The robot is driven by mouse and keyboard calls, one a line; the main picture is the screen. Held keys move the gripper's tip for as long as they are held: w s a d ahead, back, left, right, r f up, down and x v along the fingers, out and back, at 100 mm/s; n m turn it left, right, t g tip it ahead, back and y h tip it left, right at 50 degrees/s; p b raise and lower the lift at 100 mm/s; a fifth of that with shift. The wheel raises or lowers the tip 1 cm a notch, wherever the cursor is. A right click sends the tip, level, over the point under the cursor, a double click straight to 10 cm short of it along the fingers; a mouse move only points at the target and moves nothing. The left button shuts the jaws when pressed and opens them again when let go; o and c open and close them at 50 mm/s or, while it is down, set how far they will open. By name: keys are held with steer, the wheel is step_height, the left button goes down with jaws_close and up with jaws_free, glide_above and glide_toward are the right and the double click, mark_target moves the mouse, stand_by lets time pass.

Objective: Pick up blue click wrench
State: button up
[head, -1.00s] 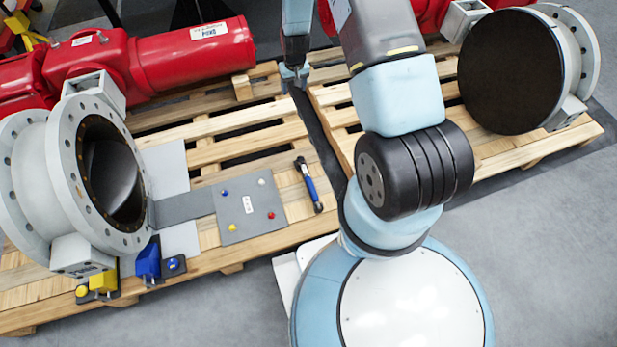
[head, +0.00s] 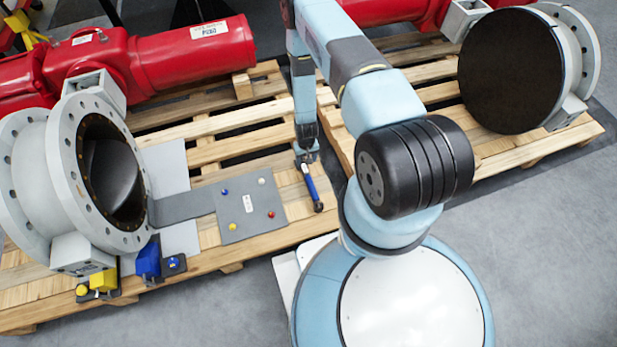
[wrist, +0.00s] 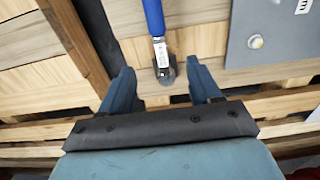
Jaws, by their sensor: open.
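The blue click wrench (head: 311,188) lies on the wooden pallet, just right of the grey panel with coloured knobs. In the head view my gripper (head: 305,155) is over the wrench's far end and hides part of its head. In the wrist view the wrench (wrist: 154,20) shows its blue handle at the top, with its silver shaft and dark head pointing down between my fingers. My gripper (wrist: 160,80) is open, one finger on each side of the wrench head, with a gap on both sides. I cannot tell the exact height above the pallet.
The grey panel (head: 248,228) lies close left of the wrench; its edge shows in the wrist view (wrist: 270,50). A large flanged valve body (head: 65,180) stands at left. Red actuators (head: 190,55) lie behind. A dark gap (wrist: 98,30) runs between the pallets.

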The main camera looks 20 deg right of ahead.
mark_target(307, 174)
step_height(307, 174, down, 14)
steer(key=shift+d+r, duration=0.15)
stand_by(0.7)
steer(key=shift+c, duration=0.4)
jaws_close()
